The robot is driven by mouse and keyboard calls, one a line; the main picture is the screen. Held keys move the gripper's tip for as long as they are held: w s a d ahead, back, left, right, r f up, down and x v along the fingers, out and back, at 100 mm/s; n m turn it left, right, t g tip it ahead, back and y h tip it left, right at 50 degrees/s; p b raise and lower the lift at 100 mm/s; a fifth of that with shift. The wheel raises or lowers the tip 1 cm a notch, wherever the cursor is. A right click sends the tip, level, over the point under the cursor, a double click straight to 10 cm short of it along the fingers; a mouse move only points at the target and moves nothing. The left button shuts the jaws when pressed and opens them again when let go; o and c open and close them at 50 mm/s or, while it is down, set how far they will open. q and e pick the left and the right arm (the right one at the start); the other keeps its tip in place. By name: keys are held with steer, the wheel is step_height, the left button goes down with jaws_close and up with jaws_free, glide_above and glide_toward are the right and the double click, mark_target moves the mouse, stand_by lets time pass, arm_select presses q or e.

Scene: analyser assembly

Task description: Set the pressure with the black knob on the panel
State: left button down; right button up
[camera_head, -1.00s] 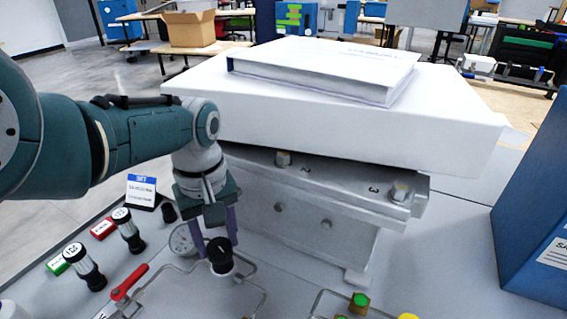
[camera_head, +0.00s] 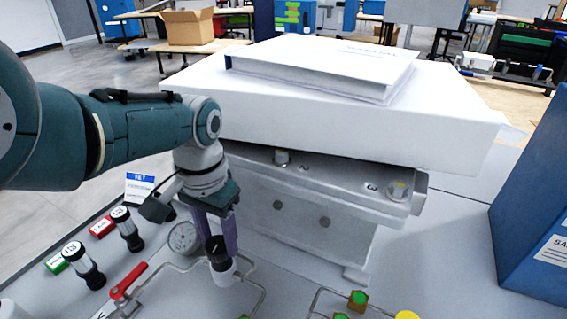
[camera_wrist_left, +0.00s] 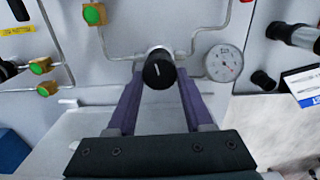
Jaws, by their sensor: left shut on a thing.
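The black knob (camera_head: 216,246) stands on a white base on the panel, joined to thin metal tubing. My left gripper (camera_head: 223,255) reaches down from above, its purple fingers on either side of the knob and shut on it. In the left wrist view the knob (camera_wrist_left: 159,72), with a white pointer line on its face, sits between the fingertips of the gripper (camera_wrist_left: 160,82). The round pressure gauge (camera_head: 183,237) is beside the knob; it also shows in the left wrist view (camera_wrist_left: 223,62), its reading too small to tell. My right gripper is out of view.
A red-handled valve (camera_head: 129,281) and black-capped cylinders (camera_head: 127,229) are left of the knob. A small label card (camera_head: 140,188) stands behind. A large white-topped unit (camera_head: 330,110) rises close behind my gripper. A blue box (camera_head: 535,200) is at the right.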

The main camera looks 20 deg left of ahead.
arm_select(q)
steer(key=m, duration=0.4)
steer(key=shift+d+m, duration=0.1)
steer(key=shift+m, duration=0.2)
steer(key=m, duration=0.3)
steer(key=shift+m, duration=0.3)
steer(key=m, duration=0.3)
steer(key=shift+s+m, duration=0.1)
steer(key=shift+m, duration=0.2)
steer(key=shift+d+m, duration=0.1)
steer(key=shift+m, duration=1.6)
steer(key=shift+c, duration=1.5)
jaws_free()
